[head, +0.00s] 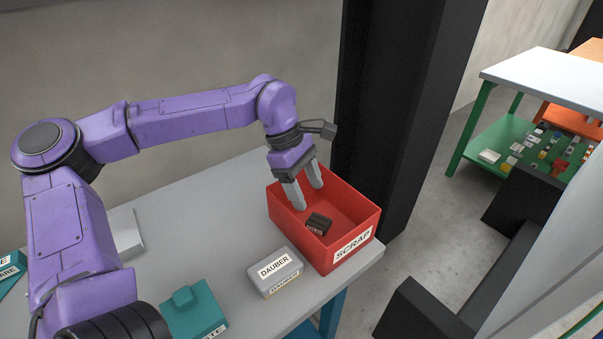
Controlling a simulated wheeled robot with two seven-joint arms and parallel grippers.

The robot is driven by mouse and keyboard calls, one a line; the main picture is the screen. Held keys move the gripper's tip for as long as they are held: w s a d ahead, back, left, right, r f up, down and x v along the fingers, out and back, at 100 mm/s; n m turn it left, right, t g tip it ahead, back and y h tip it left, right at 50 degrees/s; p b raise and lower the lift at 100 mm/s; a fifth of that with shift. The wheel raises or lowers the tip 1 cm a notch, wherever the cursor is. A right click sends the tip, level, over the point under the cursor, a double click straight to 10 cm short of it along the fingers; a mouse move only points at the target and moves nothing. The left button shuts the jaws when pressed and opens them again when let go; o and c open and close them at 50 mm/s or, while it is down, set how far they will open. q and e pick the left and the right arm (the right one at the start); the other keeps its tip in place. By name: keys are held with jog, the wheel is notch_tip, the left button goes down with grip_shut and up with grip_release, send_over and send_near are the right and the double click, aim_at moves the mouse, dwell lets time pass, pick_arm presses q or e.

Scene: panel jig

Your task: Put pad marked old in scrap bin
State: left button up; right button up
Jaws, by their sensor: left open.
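The black pad (319,222) lies inside the red scrap bin (346,256), near its front wall. A small light label shows on the pad's near side, too small to read surely. The bin's front carries a white SCRAP label. My left gripper (308,195) is open and empty, pointing down over the bin's back left part, with its fingers just behind the pad and apart from it. My right gripper does not show.
A grey DAUBER box (275,272) stands left of the bin. A teal block (194,310) and a pale grey box (125,234) are further left on the grey table (220,245). A black column (395,110) rises behind the bin. A white-topped table (550,80) stands at the back right.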

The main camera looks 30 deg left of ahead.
pick_arm(q)
jog(key=v, duration=0.4)
jog(key=shift+r, duration=0.2)
